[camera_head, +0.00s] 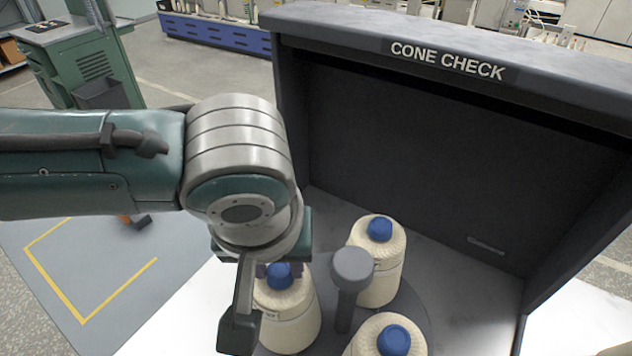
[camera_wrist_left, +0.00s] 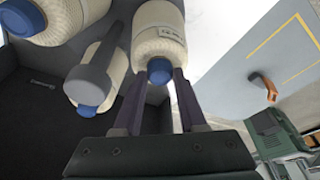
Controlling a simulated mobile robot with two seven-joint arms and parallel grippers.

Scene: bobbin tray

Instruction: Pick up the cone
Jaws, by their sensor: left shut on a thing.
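Several cream yarn cones with blue tips stand on a round grey plate (camera_head: 428,325) in the check booth. My left gripper (camera_head: 277,269) is shut on the blue tip of the left cone (camera_head: 289,318). In the left wrist view, the two dark fingers (camera_wrist_left: 160,76) lie on either side of that tip, below the cone's labelled body (camera_wrist_left: 159,32). A second cone (camera_head: 376,270) stands behind, and a third (camera_head: 389,335) at the front. My right gripper is not in view.
A grey knobbed post (camera_head: 352,270) rises between the cones, close to the held one. The dark booth (camera_head: 450,165) labelled CONE CHECK walls the back and right. A yellow-lined floor area (camera_head: 85,275) lies left. A green cabinet (camera_head: 85,65) stands further back.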

